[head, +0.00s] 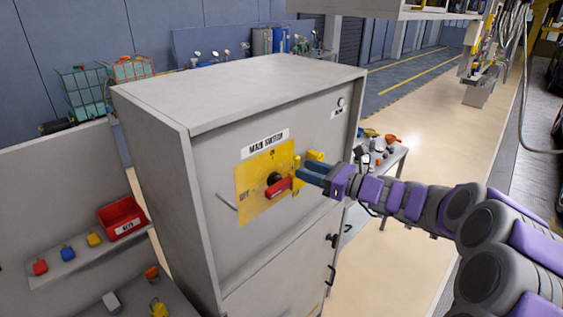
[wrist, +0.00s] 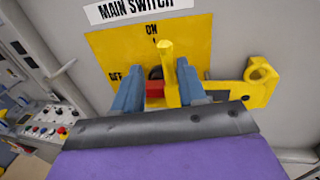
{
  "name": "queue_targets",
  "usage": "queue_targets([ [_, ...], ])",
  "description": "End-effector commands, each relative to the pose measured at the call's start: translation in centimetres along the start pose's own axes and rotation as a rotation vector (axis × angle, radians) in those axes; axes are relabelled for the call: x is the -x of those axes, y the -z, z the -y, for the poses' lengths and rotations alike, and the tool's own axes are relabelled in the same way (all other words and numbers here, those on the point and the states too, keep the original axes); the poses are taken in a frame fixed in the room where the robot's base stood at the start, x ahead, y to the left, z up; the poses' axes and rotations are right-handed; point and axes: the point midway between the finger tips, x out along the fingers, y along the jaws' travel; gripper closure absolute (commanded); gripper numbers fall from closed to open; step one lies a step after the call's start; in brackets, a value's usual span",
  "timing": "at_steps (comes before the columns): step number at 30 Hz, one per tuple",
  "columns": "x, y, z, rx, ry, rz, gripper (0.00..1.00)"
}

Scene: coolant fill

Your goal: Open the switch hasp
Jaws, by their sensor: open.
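The main switch is a red handle (head: 279,187) on a yellow plate (head: 250,197) on the front of a grey cabinet. Yellow hasp parts (head: 316,156) stand at the plate's right side. In the wrist view an upright yellow hasp tab (wrist: 168,72) stands in front of the switch, and a yellow bracket with a ring (wrist: 262,76) is to its right. My gripper (head: 303,171) is open close to the plate. In the wrist view its two fingers (wrist: 158,78) are on either side of the tab, with gaps. The red handle (wrist: 155,89) is partly hidden behind the tab and left finger.
A shelf at left holds a red bin (head: 122,218) and several coloured padlocks (head: 68,253). A small table with loose items (head: 376,150) stands right of the cabinet (head: 230,92). A thin rod (head: 227,202) sticks out left of the plate. Open floor lies at right.

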Motion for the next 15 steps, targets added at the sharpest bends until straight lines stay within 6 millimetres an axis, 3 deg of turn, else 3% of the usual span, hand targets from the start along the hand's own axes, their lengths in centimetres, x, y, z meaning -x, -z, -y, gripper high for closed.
queue_targets([
  [5, -2.8, 0.0, 0.4, -0.002, 0.0, 0.003, 0.59],
  [9, -5.9, 0.0, -0.1, 0.001, -0.002, 0.0, 0.59],
  [15, -9.1, 0.1, -0.5, 0.004, 0.0, -0.007, 0.59],
])
